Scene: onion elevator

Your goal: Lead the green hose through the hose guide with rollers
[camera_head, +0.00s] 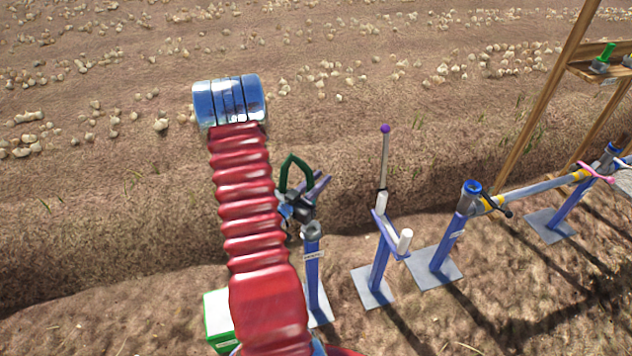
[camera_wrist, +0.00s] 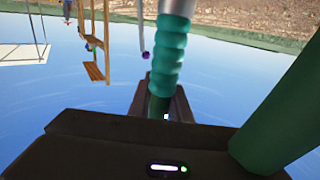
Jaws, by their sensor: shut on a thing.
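In the head view, the green hose (camera_head: 291,165) shows as a short dark green loop at my gripper (camera_head: 298,205). In the wrist view, my gripper (camera_wrist: 165,105) is shut on the green hose (camera_wrist: 168,62), which has a ribbed part and a pale end at the top edge. Another thick green length (camera_wrist: 285,110) passes close on the right. The hose guide with rollers seems to be the blue stand (camera_head: 380,262) with two white rollers (camera_head: 405,240), right of my gripper and apart from the hose. The jaw contact is hidden in the head view.
A rod with a purple ball (camera_head: 385,129) rises at the roller stand. A blue post (camera_head: 312,270) stands just below my gripper. Further right, blue stands (camera_head: 450,235) carry a grey bar (camera_head: 540,191). A wooden rack (camera_head: 545,90) is at far right. A green-and-white box (camera_head: 217,318) sits lower left.

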